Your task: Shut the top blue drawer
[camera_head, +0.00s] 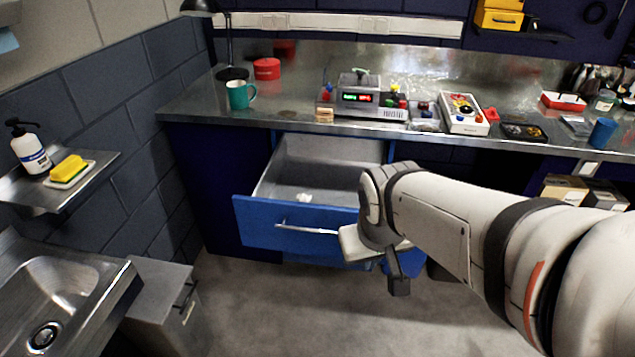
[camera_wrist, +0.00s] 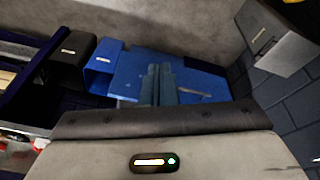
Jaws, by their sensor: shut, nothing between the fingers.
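The top blue drawer (camera_head: 290,224) stands pulled out from under the bench in the head view. Its blue front has a silver bar handle (camera_head: 306,228), and its grey inside holds a small white item (camera_head: 303,198). My arm reaches in from the right, with its wrist over the right end of the drawer front. In the wrist view, my gripper (camera_wrist: 159,85) is shut and empty, with its fingertips seen against the blue front (camera_wrist: 133,75) beside the handle (camera_wrist: 195,93). I cannot tell whether they touch it.
The steel worktop (camera_head: 195,108) carries a teal mug (camera_head: 238,95), a red container (camera_head: 267,69) and a power unit (camera_head: 360,96). A sink (camera_head: 60,290) and a grey cabinet (camera_head: 160,300) stand left. Black (camera_wrist: 72,58) and blue (camera_wrist: 103,62) bins show in the wrist view. The floor before the drawer is clear.

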